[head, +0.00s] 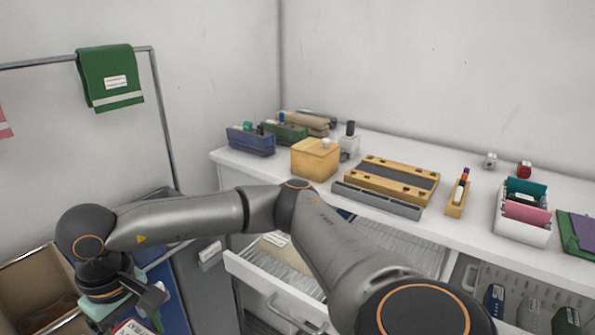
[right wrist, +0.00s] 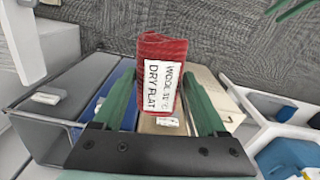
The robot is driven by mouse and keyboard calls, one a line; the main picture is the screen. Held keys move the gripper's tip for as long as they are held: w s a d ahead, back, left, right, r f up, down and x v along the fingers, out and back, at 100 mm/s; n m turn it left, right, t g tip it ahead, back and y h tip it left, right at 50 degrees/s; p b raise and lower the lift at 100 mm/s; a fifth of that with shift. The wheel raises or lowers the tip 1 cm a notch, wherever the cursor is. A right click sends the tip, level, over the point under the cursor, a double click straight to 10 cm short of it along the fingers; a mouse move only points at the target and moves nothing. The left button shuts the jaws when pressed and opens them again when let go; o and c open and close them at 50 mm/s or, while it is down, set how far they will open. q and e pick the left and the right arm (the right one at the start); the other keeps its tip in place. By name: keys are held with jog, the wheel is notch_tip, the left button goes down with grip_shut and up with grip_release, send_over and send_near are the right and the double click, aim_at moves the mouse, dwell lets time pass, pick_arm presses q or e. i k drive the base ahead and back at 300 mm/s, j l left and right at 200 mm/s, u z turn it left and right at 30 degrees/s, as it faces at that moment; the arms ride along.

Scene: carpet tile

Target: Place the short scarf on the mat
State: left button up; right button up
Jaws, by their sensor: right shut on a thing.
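My right gripper (right wrist: 165,95) is shut on a folded red knitted scarf (right wrist: 162,55) with a white label reading "WOOL" and "DRY FLAT". The scarf sticks out past the green fingers, above bins. In the head view my right gripper (head: 122,305) is at the lower left, and part of the red scarf with its label (head: 132,327) shows at the bottom edge. A green cloth (head: 108,78) with a white label hangs on a metal rail, apart from the gripper. I cannot make out the mat for certain in either view.
A white counter (head: 455,222) holds wooden boxes, a slotted wooden rack (head: 390,180) and a white file holder (head: 522,232). An open wire drawer (head: 275,292) juts out below it. A cardboard box (head: 25,285) stands lower left. Grey carpet (right wrist: 240,30) shows beyond the bins.

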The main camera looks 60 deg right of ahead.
aim_at(393, 176)
jog(key=k+l, duration=0.5)
jog(key=k+l+z, duration=0.1)
jog(key=l+z, duration=0.5)
jog(key=k+l, duration=0.05)
